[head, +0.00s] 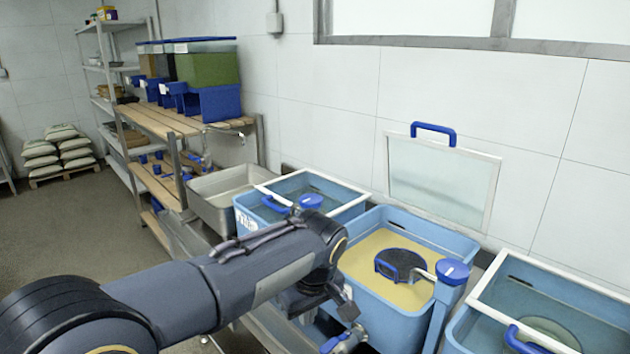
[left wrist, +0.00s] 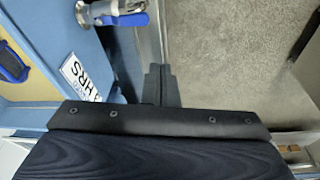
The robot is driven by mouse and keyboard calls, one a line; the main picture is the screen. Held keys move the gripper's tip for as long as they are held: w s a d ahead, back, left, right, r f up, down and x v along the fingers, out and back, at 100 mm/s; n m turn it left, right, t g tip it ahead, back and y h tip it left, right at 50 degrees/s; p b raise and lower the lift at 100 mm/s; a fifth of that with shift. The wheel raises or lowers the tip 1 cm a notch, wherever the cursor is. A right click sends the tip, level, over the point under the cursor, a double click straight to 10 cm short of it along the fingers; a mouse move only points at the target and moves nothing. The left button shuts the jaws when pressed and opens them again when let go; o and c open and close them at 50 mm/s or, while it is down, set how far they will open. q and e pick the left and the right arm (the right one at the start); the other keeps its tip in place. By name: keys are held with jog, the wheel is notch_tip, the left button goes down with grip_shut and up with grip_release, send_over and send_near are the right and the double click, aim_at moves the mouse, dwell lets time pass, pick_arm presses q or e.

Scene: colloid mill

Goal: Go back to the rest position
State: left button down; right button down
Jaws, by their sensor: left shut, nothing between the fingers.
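My left arm crosses the head view from the lower left. My left gripper (head: 350,310) points down in front of the middle blue tub (head: 400,302), partly hidden by its own wrist. In the left wrist view its fingers (left wrist: 160,72) are shut with nothing between them, above the floor and beside the tub's labelled side. My right gripper is in neither view.
A valve with a blue handle (head: 343,340) sits close below my gripper. Other blue tubs (head: 335,190) stand on both sides. A framed lid (head: 440,188) leans on the wall. Floor (head: 60,215) is clear at left.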

pick_arm(q)
jog(key=s+a+r+m+h, duration=0.1)
jog(key=s+a+h, duration=0.1)
jog(key=s+a, duration=0.45)
jog(key=s+a+r+m+h, duration=0.15)
jog(key=s+a, duration=0.25)
jog(key=a, duration=0.6)
jog(key=s+a+f+m+t, duration=0.1)
jog(key=s+f, duration=0.1)
jog(key=s, duration=0.5)
jog(key=s+a+f+m+t+h, duration=0.1)
jog(key=s+a+f+t, duration=0.1)
jog(key=s, duration=0.4)
jog(key=shift+s+a+f, duration=0.3)
jog(key=shift+s+f, duration=0.05)
jog(key=shift+f, duration=0.25)
